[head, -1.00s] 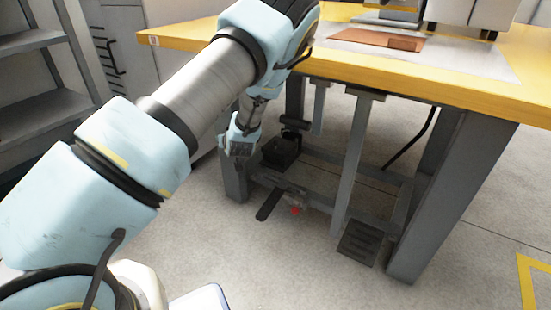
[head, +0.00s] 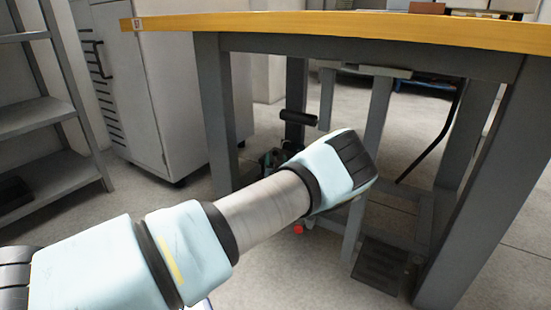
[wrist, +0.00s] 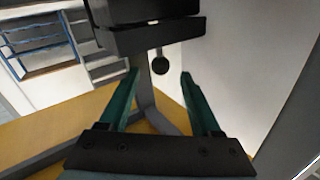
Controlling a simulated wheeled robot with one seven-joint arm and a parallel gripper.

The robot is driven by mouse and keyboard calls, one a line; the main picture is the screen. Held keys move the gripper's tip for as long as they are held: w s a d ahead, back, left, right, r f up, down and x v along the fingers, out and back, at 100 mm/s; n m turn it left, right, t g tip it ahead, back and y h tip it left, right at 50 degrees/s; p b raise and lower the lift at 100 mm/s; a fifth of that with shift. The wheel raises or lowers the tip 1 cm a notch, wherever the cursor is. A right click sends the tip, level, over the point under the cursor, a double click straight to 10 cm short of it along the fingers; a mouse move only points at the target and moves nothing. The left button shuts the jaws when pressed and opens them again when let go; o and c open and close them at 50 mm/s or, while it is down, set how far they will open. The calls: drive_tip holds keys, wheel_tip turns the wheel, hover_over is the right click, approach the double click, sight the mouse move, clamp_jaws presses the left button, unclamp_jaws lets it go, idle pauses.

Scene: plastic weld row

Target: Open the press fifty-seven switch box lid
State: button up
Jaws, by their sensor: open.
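A black box with a horizontal seam, which looks like the switch box (wrist: 150,35), fills the top middle of the wrist view. Its upper and lower parts sit close together, so the lid looks shut. My gripper (wrist: 160,74) is open, its two green fingers pointing toward the box with nothing held between them. A small round black knob (wrist: 160,66) shows below the box, between the fingertips in the picture. Whether a finger touches the box I cannot tell. In the head view my arm covers most of the area under the table, and the gripper cannot be made out clearly.
A yellow-topped table (head: 330,30) with grey legs stands over my arm. A black foot pedal (head: 380,265) and a small red part (head: 298,229) are low beneath it. A grey cabinet (head: 150,90) and shelves (head: 35,120) stand at left. Open floor lies in front.

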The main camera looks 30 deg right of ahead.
sight(276, 154)
drive_tip(key=b+x, duration=0.2)
drive_tip(key=x, duration=0.3)
drive_tip(key=shift+w, duration=0.1)
clamp_jaws()
idle(0.4)
idle(0.9)
